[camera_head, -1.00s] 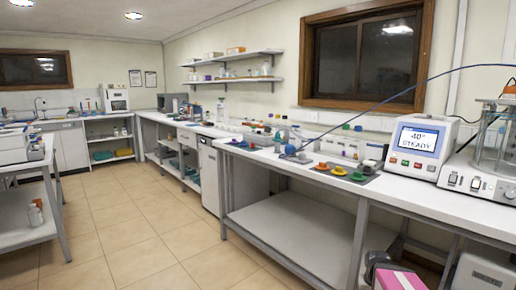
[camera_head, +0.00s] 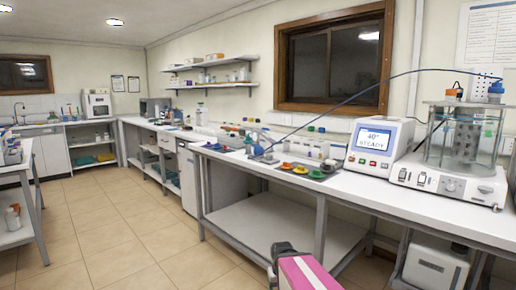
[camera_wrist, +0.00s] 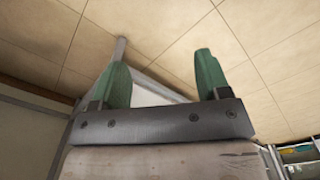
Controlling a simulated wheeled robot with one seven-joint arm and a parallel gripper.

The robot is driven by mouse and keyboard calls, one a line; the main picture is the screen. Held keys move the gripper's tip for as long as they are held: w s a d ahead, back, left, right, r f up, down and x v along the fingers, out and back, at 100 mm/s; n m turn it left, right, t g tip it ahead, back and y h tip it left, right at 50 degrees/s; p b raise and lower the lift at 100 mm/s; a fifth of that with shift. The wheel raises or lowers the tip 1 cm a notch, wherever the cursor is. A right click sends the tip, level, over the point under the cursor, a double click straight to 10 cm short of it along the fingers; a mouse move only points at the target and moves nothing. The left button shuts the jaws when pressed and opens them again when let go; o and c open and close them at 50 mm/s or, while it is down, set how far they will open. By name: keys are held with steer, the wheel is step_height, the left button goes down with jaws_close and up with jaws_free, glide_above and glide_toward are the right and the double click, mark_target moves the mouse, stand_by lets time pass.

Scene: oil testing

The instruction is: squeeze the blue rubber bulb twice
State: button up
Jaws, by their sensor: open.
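A small round blue thing (camera_head: 257,150), which looks like the rubber bulb, sits on the long white bench in the head view. A thin blue tube (camera_head: 345,102) rises from beside it and arcs right toward the glass bath. The bulb is small there, and its exact shape is hard to tell. My gripper (camera_wrist: 161,60) shows in the wrist view with its two green fingers wide apart and nothing between them. It points at the tiled floor and a bench leg, away from the bulb, which is not in that view.
On the long bench (camera_head: 345,183), coloured dishes (camera_head: 300,170) stand right of the bulb, then a display unit (camera_head: 379,145) reading 40° STEADY and a glass bath (camera_head: 464,140). A white box (camera_head: 435,266) is under the bench. The tiled floor (camera_head: 120,225) at left is open.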

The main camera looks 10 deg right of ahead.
jaws_close()
stand_by(1.5)
